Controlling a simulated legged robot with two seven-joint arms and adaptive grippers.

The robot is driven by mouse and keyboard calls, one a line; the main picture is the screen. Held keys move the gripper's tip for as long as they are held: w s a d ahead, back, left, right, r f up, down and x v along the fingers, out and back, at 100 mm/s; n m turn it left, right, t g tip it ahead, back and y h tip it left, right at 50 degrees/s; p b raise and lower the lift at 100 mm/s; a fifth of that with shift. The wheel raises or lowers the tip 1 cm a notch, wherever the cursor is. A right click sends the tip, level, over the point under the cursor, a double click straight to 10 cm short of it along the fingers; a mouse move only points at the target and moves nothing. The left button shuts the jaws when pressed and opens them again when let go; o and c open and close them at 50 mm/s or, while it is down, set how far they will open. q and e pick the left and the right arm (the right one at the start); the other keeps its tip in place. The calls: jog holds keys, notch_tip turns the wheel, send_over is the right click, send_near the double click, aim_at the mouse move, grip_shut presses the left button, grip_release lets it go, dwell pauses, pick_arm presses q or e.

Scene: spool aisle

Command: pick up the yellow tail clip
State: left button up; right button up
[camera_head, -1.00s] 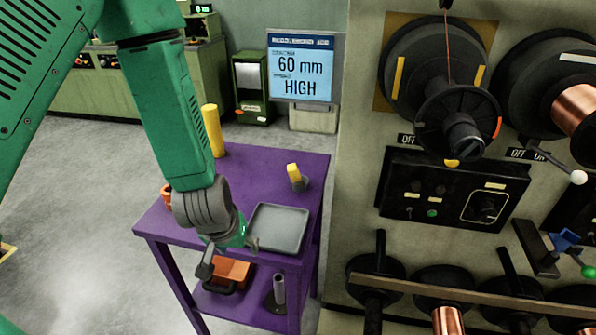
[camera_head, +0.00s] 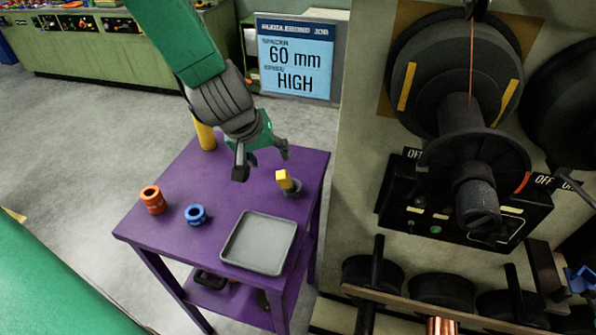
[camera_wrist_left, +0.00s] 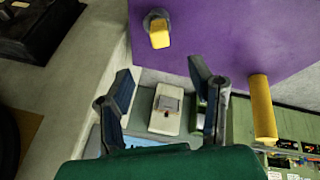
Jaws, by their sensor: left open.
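The yellow tail clip (camera_head: 284,180) stands on a small dark round base near the right edge of the purple table (camera_head: 170,228). It also shows in the left wrist view (camera_wrist_left: 159,36), at the top, beyond the fingertips. My left gripper (camera_head: 262,165) is open and empty, above the table and just left of the clip, apart from it. In the left wrist view its two fingers (camera_wrist_left: 160,92) are spread wide with nothing between them. My right gripper is not in view.
A grey tray (camera_head: 262,243), a blue ring (camera_head: 196,215) and an orange spool (camera_head: 153,200) are on the table. A yellow cylinder (camera_head: 204,135) stands at the back behind my left arm. The spool machine (camera_head: 463,140) stands close on the right.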

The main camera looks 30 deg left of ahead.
aim_at(283, 173)
pick_arm(q)
jog(key=x, duration=0.8)
jog(key=shift+w+d+f+b, duration=0.2)
jog(key=shift+b, duration=0.15)
jog(key=x, duration=0.4)
jog(key=shift+s+a+f, duration=0.2)
jog(key=shift+a+f, duration=0.05)
jog(key=shift+f, duration=0.15)
jog(key=shift+w+f, duration=0.3)
jog(key=shift+f, duration=0.1)
jog(key=shift+r, duration=0.1)
jog(key=shift+d, duration=0.1)
grip_shut()
